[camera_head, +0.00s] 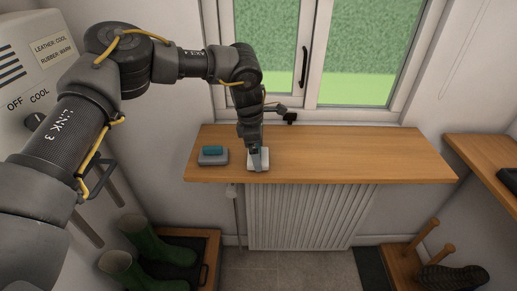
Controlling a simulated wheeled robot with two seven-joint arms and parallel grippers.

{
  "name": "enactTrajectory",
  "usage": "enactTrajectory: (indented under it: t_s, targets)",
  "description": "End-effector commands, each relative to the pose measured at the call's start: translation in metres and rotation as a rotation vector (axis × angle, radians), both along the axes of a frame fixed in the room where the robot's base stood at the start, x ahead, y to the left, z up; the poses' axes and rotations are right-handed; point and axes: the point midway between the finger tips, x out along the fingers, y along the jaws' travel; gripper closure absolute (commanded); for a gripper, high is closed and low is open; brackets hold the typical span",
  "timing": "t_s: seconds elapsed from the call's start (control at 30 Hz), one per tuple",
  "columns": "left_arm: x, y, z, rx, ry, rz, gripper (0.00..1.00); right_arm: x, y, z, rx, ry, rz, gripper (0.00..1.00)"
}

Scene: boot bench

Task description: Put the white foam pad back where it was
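A small white pad (265,165) lies on the wooden sill shelf (340,155) below the window, near its front edge and left of its middle. It looks like the white foam pad. My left gripper (257,164) reaches in from the left and points down right over the pad. Its fingers cover part of the pad. Whether they are apart, shut or touching it is too small to tell. My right gripper is not in view.
A grey block with a teal top (212,155) sits on the shelf left of the pad. The shelf's right half is clear. A radiator (305,218) stands below. Green boots (150,240) are at lower left, and a wooden rack with pegs (425,232) at lower right.

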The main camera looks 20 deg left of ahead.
Motion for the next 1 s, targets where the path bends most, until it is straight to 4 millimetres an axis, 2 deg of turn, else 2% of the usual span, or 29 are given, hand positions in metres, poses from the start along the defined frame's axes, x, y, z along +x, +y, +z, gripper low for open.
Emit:
enactTrajectory:
  t_s: [0.27, 0.37, 0.73, 0.9, 1.0]
  targets:
    - [0.0, 0.001, 0.008, 0.0, -0.001, 0.0, 0.0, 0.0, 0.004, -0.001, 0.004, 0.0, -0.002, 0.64]
    - [0.0, 0.003, 0.023, -0.001, -0.004, 0.001, 0.0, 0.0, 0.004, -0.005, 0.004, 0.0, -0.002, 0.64]
    - [-0.003, 0.014, 0.097, 0.0, -0.004, 0.001, 0.0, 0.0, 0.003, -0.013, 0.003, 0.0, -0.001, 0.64]
    - [-0.004, 0.017, 0.116, 0.001, -0.002, -0.001, 0.0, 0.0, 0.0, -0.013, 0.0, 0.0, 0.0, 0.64]
    - [-0.004, 0.017, 0.12, -0.001, 0.0, 0.0, 0.0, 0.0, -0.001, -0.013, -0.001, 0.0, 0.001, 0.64]
